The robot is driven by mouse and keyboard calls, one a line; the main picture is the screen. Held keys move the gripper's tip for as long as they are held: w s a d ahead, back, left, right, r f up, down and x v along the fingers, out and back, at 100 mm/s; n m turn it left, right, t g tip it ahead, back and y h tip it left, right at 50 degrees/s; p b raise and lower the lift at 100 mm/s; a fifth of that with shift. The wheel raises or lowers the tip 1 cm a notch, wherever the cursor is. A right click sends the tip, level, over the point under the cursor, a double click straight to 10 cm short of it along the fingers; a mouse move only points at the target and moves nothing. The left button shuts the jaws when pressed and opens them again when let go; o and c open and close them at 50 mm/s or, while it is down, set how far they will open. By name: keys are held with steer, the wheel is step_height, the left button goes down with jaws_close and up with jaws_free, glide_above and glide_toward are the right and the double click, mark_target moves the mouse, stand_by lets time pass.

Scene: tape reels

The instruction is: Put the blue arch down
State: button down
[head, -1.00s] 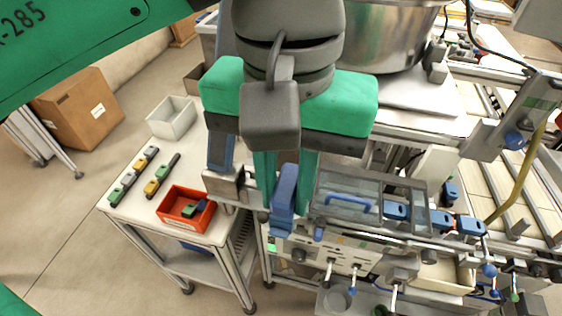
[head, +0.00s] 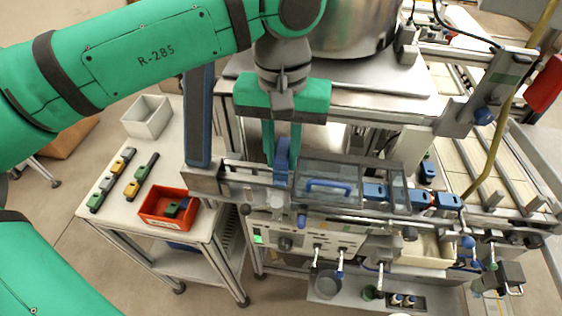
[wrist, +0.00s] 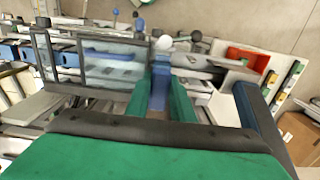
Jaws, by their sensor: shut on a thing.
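The blue arch (head: 281,163) is between the fingers of my gripper (head: 282,150), which is shut on it. In the head view it hangs below the fingers, in front of the grey rail just left of the clear cover. It shows as a blue block between the green fingers in the wrist view (wrist: 160,90). Its upper part is hidden by my gripper (wrist: 162,82), so its full shape cannot be seen. I cannot tell whether its lower end touches the rail.
The machine's clear cover with a blue handle (head: 328,187) is close on the right. A tall blue-grey post (head: 198,115) stands left of my gripper. A white side table holds a red bin (head: 168,207), a grey bin (head: 146,117) and coloured blocks. A steel pot (head: 352,30) is behind.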

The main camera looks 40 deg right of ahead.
mark_target(283, 170)
steer(key=shift+a+f, duration=0.15)
steer(key=shift+f, duration=1.15)
steer(key=shift+f, duration=0.2)
steer(key=shift+f, duration=0.1)
steer(key=shift+s+a+f, duration=0.1)
steer(key=shift+f, duration=0.3)
steer(key=c, duration=1.6)
jaws_free()
steer(key=shift+o, duration=0.3)
steer(key=shift+s, duration=0.1)
steer(key=r, duration=1.3)
steer(key=shift+w+r, duration=0.2)
steer(key=shift+r, duration=0.05)
